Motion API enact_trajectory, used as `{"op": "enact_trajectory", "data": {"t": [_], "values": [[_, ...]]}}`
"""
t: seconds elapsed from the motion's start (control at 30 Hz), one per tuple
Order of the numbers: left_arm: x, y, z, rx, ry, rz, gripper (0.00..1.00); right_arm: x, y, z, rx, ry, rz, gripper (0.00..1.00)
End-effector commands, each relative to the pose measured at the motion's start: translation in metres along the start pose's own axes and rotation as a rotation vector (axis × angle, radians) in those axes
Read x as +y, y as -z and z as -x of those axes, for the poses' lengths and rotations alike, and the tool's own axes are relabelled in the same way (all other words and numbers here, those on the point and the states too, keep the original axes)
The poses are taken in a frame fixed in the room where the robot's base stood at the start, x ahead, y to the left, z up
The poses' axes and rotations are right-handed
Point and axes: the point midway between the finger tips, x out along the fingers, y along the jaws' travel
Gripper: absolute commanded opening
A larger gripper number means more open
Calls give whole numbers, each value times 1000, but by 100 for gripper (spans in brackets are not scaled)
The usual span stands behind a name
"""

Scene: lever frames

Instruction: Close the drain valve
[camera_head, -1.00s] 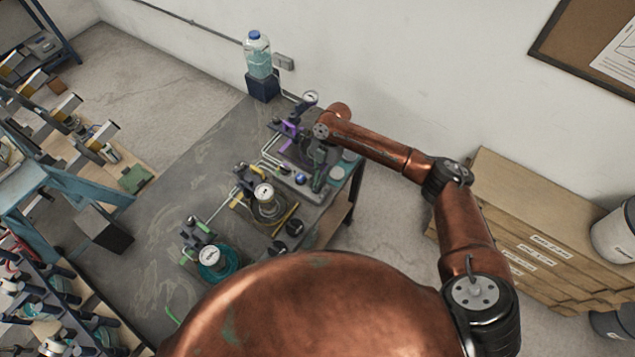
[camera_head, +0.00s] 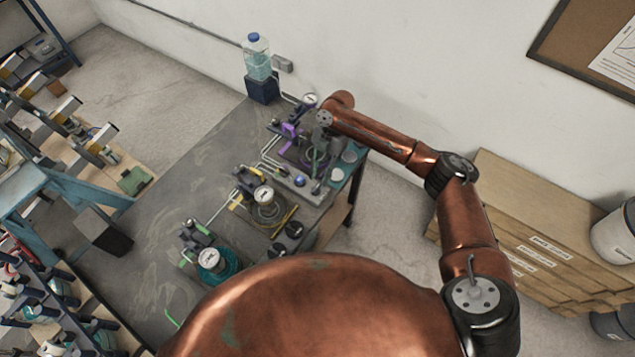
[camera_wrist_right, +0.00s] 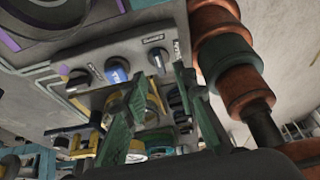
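In the right wrist view, a pale control panel (camera_wrist_right: 97,68) carries a black knob (camera_wrist_right: 78,80), a blue knob (camera_wrist_right: 117,71) and another black knob (camera_wrist_right: 157,59). Small labels sit beside the knobs, too blurred to read surely, so I cannot tell which is the drain valve. My right gripper (camera_wrist_right: 160,73) has its two green fingers apart, with nothing seen held between them. Its tips are near the right black knob; contact is unclear. In the head view, the right gripper (camera_head: 317,172) hangs over the far rig's panel, by the blue knob (camera_head: 299,181). My left gripper is not in view.
The dark bench (camera_head: 160,225) holds two more rigs with round gauges (camera_head: 264,194) nearer to me. A water bottle (camera_head: 257,58) stands on a dark block at the far end. Bare bench lies left of the rigs.

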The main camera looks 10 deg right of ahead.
Motion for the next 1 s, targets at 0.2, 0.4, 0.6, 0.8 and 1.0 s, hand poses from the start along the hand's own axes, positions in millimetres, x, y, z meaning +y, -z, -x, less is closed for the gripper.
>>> {"op": "enact_trajectory", "data": {"t": [0.2,0.4,0.6,0.8,1.0], "values": [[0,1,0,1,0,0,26,0,0,46,-2,-2,0,26],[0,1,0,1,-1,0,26,0,0,69,0,-1,0,26],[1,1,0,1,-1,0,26,0,0,74,0,1,0,26],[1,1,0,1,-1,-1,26,0,0,74,0,1,0,26],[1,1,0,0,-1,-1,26,0,0,74,0,0,1,26]]}}
